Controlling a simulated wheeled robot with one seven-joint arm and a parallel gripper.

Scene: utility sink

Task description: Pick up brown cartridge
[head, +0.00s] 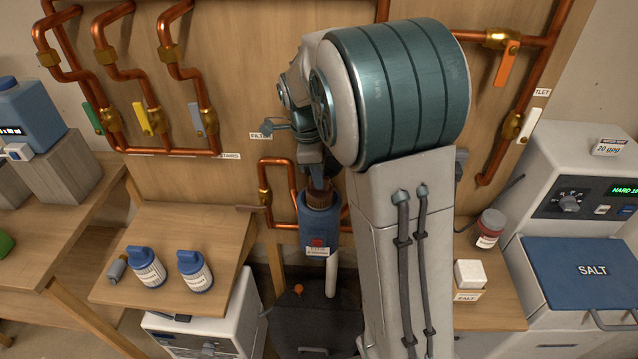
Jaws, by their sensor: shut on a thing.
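The brown cartridge (318,203) shows as a ribbed brown top at the mouth of the blue filter housing (319,226), near the middle of the head view. My gripper (317,185) reaches down over it from above and is shut on the cartridge's top. The lower part of the cartridge is hidden inside or behind the blue housing. I cannot tell whether it is raised at all. My arm hides much of the area to the right of the housing.
Copper pipes with coloured valve handles run along the wooden back panel. Two blue-capped bottles (195,271) stand on the left wooden shelf (222,235). At right are a red-lidded jar (489,229), a white block (468,273) and the salt unit (590,270).

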